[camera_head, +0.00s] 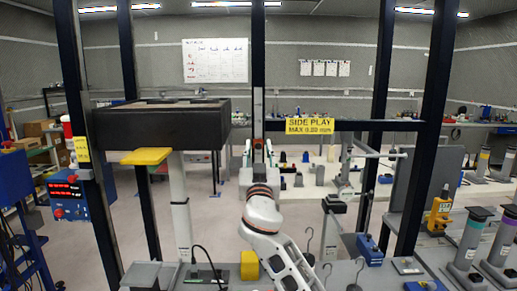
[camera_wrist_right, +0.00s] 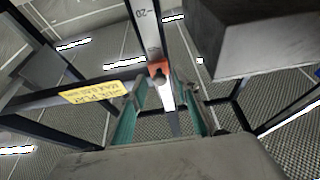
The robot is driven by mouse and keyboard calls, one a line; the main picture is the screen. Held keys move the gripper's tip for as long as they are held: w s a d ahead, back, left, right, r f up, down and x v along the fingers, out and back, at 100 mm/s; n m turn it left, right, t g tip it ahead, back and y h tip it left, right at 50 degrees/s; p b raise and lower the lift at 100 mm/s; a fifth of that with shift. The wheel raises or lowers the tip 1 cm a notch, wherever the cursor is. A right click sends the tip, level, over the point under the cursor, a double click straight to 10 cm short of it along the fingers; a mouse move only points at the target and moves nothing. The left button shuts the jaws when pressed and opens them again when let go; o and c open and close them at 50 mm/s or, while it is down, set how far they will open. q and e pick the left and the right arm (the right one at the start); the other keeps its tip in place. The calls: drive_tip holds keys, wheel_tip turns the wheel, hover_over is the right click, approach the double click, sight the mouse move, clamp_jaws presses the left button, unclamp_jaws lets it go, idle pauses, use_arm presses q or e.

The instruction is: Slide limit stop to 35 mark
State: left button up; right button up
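The limit stop is a small orange block (camera_head: 257,143) on an upright pale scale (camera_head: 258,104), fixed along a dark post. In the right wrist view the orange limit stop (camera_wrist_right: 158,68) sits near a "20" printed on the scale (camera_wrist_right: 145,28). No 35 mark is readable. My right gripper (camera_head: 258,152) is upright in front of the post, just below the stop. In the wrist view its teal-padded fingers (camera_wrist_right: 161,112) are apart, with the stop between and beyond their tips and no clear contact. My left gripper is out of view.
A dark box-shaped block (camera_head: 162,124) stands left of the post, above a yellow pad (camera_head: 147,156). A dark crossbar with a yellow "SIDE PLAY" label (camera_head: 310,126) runs right. Hooks and small tools stand on the near bench at right. Dark uprights frame the area.

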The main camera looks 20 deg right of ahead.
clamp_jaws()
drive_tip(key=shift+r+p, duration=0.3)
drive_tip(key=shift+r, duration=2.3)
drive_tip(key=shift+c, duration=0.3)
unclamp_jaws()
drive_tip(key=shift+o, duration=0.3)
drive_tip(key=shift+f, duration=0.1)
drive_tip(key=v, duration=0.7)
drive_tip(key=shift+s, duration=0.25)
